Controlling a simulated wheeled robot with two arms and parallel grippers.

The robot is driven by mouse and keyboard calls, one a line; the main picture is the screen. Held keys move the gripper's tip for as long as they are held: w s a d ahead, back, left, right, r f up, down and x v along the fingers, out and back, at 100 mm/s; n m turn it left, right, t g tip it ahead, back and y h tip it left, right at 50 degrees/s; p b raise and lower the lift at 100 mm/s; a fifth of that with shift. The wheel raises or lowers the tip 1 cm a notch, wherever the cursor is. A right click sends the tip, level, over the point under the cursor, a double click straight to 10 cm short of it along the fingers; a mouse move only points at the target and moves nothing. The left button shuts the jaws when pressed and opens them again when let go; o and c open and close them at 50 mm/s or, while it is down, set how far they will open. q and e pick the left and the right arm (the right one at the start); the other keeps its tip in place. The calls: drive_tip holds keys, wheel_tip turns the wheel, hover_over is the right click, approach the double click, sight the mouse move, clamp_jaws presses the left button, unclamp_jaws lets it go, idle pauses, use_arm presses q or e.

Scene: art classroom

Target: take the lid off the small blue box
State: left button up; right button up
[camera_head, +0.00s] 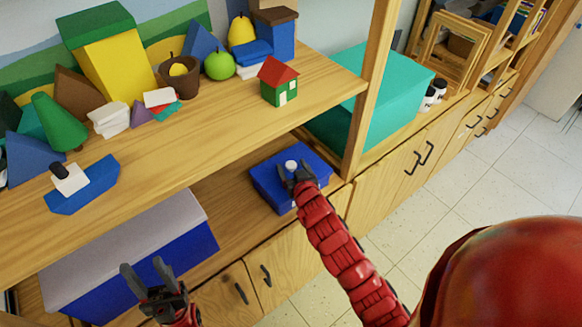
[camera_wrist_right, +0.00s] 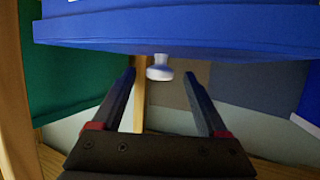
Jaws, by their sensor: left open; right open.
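The small blue box (camera_head: 264,187) sits on the lower shelf, in the middle of the head view. Its blue lid (camera_wrist_right: 235,35) is on it and carries a white knob (camera_head: 291,166). My right gripper (camera_head: 296,174) is open at the box, close to the knob. In the right wrist view the picture seems upside down, and the white knob (camera_wrist_right: 160,69) shows between the tips of the open fingers (camera_wrist_right: 160,76), touching neither. My left gripper (camera_head: 147,270) is open and empty, lower left, in front of the larger blue box.
A larger blue box with a grey lid (camera_head: 140,235) stands left on the lower shelf. A teal box (camera_head: 385,95) stands right, beyond the wooden upright (camera_head: 368,90). The upper shelf (camera_head: 215,115), full of toys and blocks, overhangs the lower one.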

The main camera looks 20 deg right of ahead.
drive_tip(key=shift+x, duration=1.05)
clamp_jaws()
